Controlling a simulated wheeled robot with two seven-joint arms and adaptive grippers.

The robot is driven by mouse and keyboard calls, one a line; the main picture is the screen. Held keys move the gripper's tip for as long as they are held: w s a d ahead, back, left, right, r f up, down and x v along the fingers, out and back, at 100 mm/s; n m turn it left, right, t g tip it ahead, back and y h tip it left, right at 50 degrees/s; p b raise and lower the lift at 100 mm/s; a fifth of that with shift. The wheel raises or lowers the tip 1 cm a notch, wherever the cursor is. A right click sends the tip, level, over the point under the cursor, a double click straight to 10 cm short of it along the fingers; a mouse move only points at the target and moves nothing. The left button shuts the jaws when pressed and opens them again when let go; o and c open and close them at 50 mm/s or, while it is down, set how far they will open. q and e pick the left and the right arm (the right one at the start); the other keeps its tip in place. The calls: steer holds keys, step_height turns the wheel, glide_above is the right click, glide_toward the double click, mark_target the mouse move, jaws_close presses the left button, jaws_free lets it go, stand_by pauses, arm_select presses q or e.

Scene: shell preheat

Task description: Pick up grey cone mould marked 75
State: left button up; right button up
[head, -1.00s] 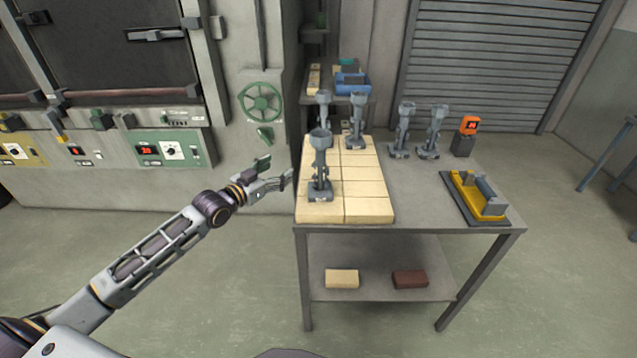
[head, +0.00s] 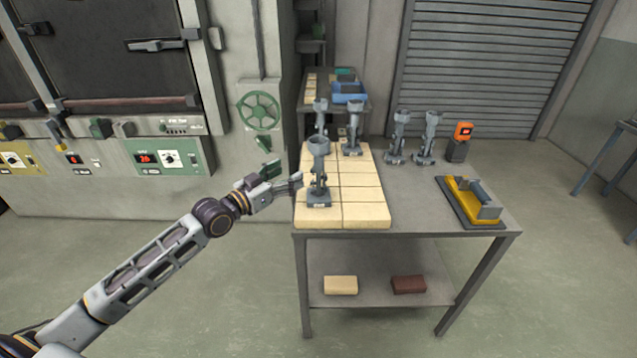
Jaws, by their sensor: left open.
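Several grey cone moulds with funnel tops and flat feet stand upright on the table. The nearest mould (head: 319,172) stands at the front left of the cream brick pad (head: 365,215). Two more moulds, one at the back (head: 320,118) and one to its right (head: 352,136), stand farther back on the pad. Another two, one left (head: 398,138) and one right (head: 428,140), stand on the bare table. The markings are too small to read. My left gripper (head: 292,184) is open and empty, just left of the nearest mould, with its fingertips close to it. My right gripper is out of view.
A yellow fixture (head: 470,200) lies on the table's right side, with an orange-faced device (head: 459,143) behind it. A blue bin (head: 349,93) stands on a rear shelf. The furnace wall with a green handwheel (head: 259,110) rises at left. The table's middle (head: 410,185) is clear.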

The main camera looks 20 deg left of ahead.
mark_target(315, 158)
arm_select(q)
steer(key=shift+w, duration=0.1)
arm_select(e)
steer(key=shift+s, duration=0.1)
arm_select(q)
steer(key=shift+p+x, duration=0.5)
steer(key=shift+x, duration=3.75)
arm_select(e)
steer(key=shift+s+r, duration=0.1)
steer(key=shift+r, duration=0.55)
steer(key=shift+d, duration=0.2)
